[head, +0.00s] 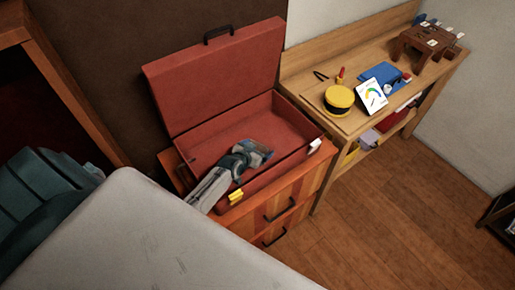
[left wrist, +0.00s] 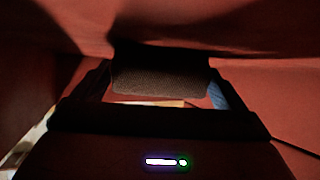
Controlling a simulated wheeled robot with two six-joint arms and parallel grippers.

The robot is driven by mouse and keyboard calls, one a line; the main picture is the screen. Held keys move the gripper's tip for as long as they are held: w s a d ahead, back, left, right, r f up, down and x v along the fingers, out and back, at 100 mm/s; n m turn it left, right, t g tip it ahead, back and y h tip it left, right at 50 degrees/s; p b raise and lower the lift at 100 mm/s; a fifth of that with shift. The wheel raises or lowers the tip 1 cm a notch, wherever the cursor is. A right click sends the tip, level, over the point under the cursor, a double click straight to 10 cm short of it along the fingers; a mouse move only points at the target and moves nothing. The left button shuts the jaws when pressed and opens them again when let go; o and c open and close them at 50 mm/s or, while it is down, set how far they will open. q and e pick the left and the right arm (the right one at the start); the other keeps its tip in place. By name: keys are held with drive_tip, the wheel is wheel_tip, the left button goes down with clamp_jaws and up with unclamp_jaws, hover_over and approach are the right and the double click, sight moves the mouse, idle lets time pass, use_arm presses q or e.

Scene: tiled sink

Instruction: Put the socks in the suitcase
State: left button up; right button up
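The red suitcase (head: 228,184) lies open on a wooden chest of drawers, its lid (head: 220,75) raised at the back. My left gripper (head: 250,153) reaches down into it from the front left. In the left wrist view a dark, knit-textured bundle, seemingly socks (left wrist: 160,80), fills the gap between the fingers and touches both. A blue piece of cloth (left wrist: 217,96) shows beside the right finger. In the head view a blue-grey patch (head: 264,149) shows at the gripper tip, too small to make out clearly. The right gripper is not in view.
A wooden bench behind and right holds a yellow-and-black round tin (head: 339,99), a white card with a coloured dial (head: 370,96), a blue item and a brown stool-like piece (head: 425,42). A large pale surface (head: 150,235) fills the foreground. The suitcase's right part is bare.

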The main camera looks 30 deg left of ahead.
use_arm(q)
drive_tip(key=shift+o, duration=0.3)
drive_tip(key=shift+r, duration=0.15)
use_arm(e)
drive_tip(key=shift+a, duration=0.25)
use_arm(q)
drive_tip(key=shift+s+r, duration=0.1)
drive_tip(key=shift+s, duration=0.3)
drive_tip(key=b+v, duration=0.2)
drive_tip(key=v, duration=0.7)
drive_tip(key=shift+s+r, duration=0.15)
drive_tip(key=shift+s, duration=0.1)
drive_tip(key=shift+b+v, duration=0.4)
drive_tip(key=shift+v, duration=0.45)
drive_tip(key=shift+r, duration=0.1)
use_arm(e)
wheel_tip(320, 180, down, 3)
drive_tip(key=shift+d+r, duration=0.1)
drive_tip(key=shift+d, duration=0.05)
use_arm(q)
drive_tip(key=shift+w, duration=0.15)
